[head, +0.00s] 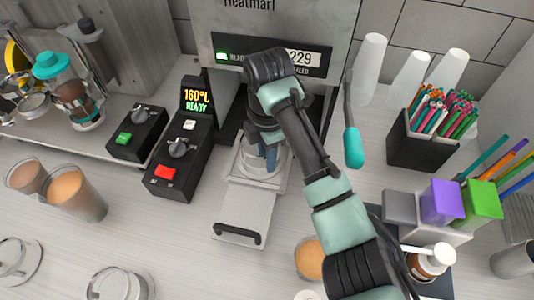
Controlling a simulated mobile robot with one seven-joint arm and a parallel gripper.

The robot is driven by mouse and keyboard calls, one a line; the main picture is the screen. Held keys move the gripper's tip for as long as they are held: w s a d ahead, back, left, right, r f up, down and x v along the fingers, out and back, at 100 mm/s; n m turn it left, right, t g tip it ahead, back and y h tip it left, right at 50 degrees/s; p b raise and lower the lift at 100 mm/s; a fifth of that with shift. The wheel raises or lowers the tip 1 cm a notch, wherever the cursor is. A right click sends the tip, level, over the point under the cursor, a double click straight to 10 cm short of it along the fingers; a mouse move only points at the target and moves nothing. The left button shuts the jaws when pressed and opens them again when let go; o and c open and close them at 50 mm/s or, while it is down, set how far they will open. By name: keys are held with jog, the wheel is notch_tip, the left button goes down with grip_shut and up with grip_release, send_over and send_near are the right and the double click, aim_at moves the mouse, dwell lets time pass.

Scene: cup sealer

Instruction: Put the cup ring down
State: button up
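The cup sealer (278,22) stands at the back centre, with its pale sliding tray (243,210) pulled out toward me. A clear round piece, which looks like the cup ring (248,168), is at the back part of the tray. My gripper (268,158) points down over it from above, its bluish fingers at or inside the round piece. My arm covers much of this spot, so I cannot tell whether the fingers are closed on the piece or whether it rests fully on the tray.
Filled cups (75,193) stand at the left, and clear round holders (118,284) at the front left. A control box (181,150) is left of the tray. A cup of orange drink (309,258) stands right of it. Straws (445,112) and a teal-tipped lever (353,147) are at the right.

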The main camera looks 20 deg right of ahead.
notch_tip(320, 180, up, 13)
jog(key=p, duration=0.2)
jog(key=w+a+r+m+t+y, duration=0.1)
jog(key=w+a+r+t, duration=0.35)
jog(key=a, duration=0.25)
jog(key=w+a+r+m+t+y, duration=0.1)
jog(key=w+a+r+t+y, duration=0.15)
jog(key=w+a+r, duration=0.4)
jog(key=s+a+r+m+t+y, duration=0.1)
jog(key=a+r+m+t, duration=0.1)
jog(key=a+r+t, duration=0.3)
jog(key=a+r+m+t+y, duration=0.1)
jog(key=a+r+m+t, duration=0.1)
jog(key=r, duration=0.5)
jog(key=s+r+m+t, duration=0.5)
jog(key=s+r+t, duration=0.1)
jog(key=r, duration=0.6)
jog(key=s+d+r+m+t+h, duration=0.2)
jog(key=s+d+r+m+t, duration=0.1)
jog(key=s, duration=0.3)
jog(key=s+d+r+m+t+h, duration=0.3)
jog(key=s+r+m+t, duration=0.1)
jog(key=s+r, duration=0.2)
jog(key=shift+s+d+m, duration=0.25)
jog(key=shift+s+m, duration=0.15)
jog(key=shift+s, duration=0.4)
